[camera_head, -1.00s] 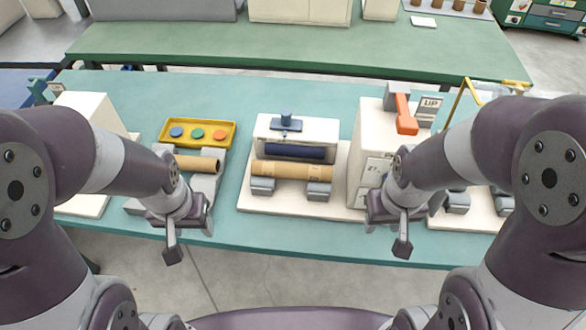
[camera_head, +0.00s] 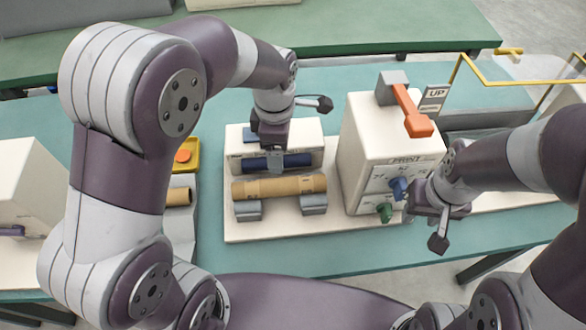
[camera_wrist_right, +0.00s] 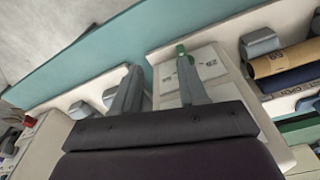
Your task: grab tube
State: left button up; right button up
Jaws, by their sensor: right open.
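A brown cardboard tube (camera_head: 279,187) lies level across two grey cradles on the white base of the middle station. It also shows at the upper right of the right wrist view (camera_wrist_right: 285,58). A dark blue roller (camera_head: 295,161) lies just behind it. My left gripper (camera_head: 274,160) is over the roller, behind the tube; its fingers overlap, so I cannot tell its opening or contact. My right gripper (camera_head: 427,208) is to the right of the tube, in front of the print box. In the right wrist view its fingers (camera_wrist_right: 157,88) are apart with nothing between them.
The white print box (camera_head: 365,140) with an orange lever (camera_head: 411,112) and blue and green knobs stands between the tube and my right arm. A second tube (camera_head: 178,197) is at left, partly behind my left arm. The teal table front (camera_head: 330,255) is clear.

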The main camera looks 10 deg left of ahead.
aim_at(279, 182)
pick_arm(q)
jog(key=shift+s+d+f+n, duration=0.2)
jog(key=shift+s+f+n, duration=0.7)
jog(key=shift+f+n, duration=0.25)
notch_tip(279, 182, down, 10)
jog(key=shift+a+r+p, duration=0.15)
jog(key=shift+r+p, duration=0.05)
jog(key=shift+p, duration=0.15)
jog(key=shift+w+f, duration=0.1)
jog(key=shift+f, duration=0.2)
jog(key=c, duration=1.1)
